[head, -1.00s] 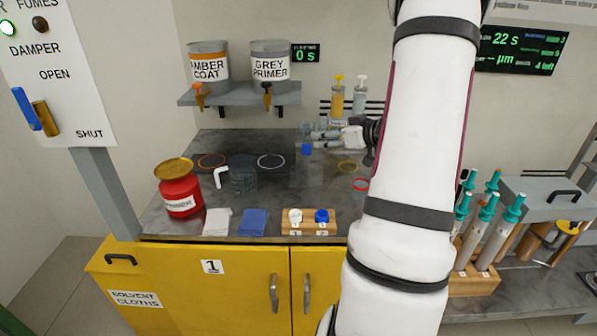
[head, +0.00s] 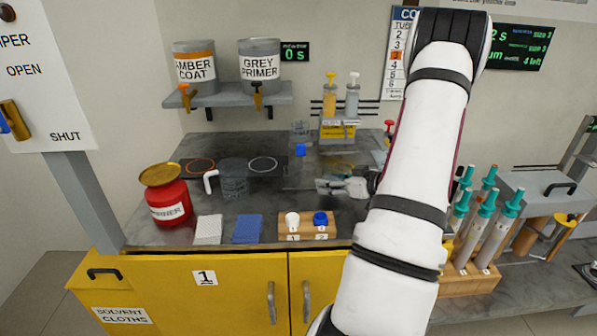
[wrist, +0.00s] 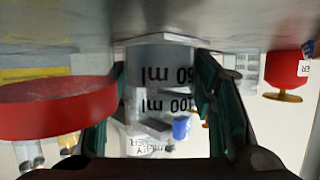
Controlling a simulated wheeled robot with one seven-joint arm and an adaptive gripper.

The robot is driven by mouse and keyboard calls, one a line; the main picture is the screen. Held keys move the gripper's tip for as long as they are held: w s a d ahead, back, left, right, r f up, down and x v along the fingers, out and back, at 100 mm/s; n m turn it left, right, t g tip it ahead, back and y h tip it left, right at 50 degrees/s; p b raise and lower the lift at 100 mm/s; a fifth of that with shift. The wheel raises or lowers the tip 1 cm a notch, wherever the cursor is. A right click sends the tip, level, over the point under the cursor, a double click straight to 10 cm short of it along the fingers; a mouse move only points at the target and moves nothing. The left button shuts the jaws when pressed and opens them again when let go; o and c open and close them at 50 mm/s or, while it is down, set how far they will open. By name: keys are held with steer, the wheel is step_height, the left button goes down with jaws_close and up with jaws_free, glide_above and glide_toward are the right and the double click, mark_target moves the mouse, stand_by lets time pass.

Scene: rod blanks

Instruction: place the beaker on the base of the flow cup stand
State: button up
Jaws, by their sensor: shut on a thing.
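My gripper (head: 322,186) is low over the right part of the bench in the head view. In the wrist view its dark green fingers stand on both sides of a clear beaker (wrist: 160,75) with inverted 100 ml markings, and are shut on it. The wrist picture is upside down, with the grey bench surface at the top, near the beaker's base; I cannot tell whether they touch. A thick red round piece (wrist: 55,107) is close beside the left finger in the wrist view. I cannot clearly make out the flow cup stand; my arm hides part of the bench.
A pump station (head: 338,130) stands at the back. A rack of teal-topped tubes (head: 480,215) stands to the right of my arm.

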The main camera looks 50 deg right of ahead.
mark_target(324, 168)
steer(key=w, duration=0.6)
steer(key=w+b, duration=0.1)
steer(key=w, duration=0.2)
steer(key=shift+w+d+r, duration=0.3)
steer(key=shift+w+d, duration=0.05)
steer(key=shift+w, duration=0.05)
steer(key=x, duration=0.3)
steer(key=shift+b, duration=0.4)
steer(key=shift+f, duration=0.15)
steer(key=o, duration=1.3)
steer(key=shift+s, duration=0.1)
steer(key=p+v, duration=0.2)
steer(key=v, duration=1)
